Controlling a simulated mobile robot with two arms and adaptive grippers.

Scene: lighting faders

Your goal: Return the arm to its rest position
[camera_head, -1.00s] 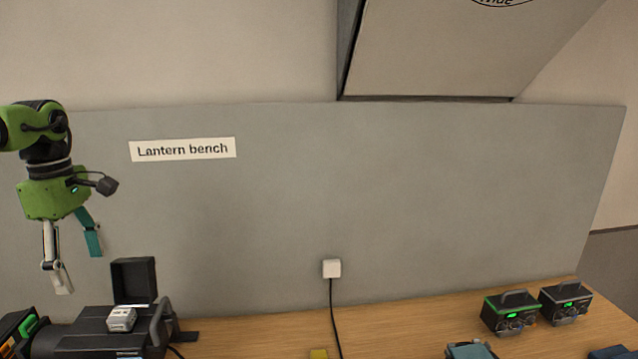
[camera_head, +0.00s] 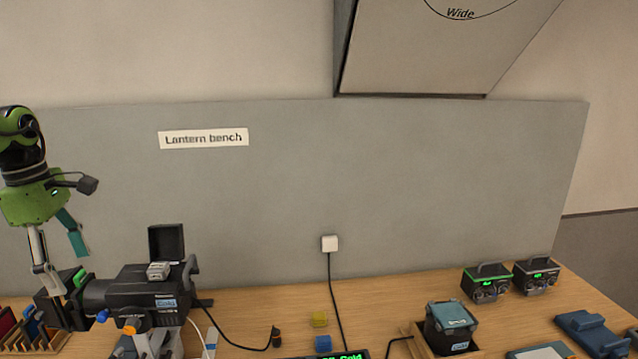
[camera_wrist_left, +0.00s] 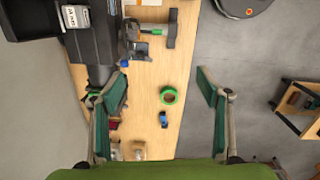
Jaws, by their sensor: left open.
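My left gripper (camera_head: 62,265) hangs at the far left of the head view, its two fingers pointing down and spread, with nothing between them. In that view its fingertips overlap the front end of the black lantern (camera_head: 142,292); contact cannot be told. In the left wrist view the open gripper (camera_wrist_left: 158,88) shows teal pads either side of the bench edge. The lantern also shows there at the upper left (camera_wrist_left: 98,42). My right gripper is not in view.
A green tape ring (camera_wrist_left: 168,95) lies on the bench. Open floor (camera_wrist_left: 250,60) lies beyond its edge.

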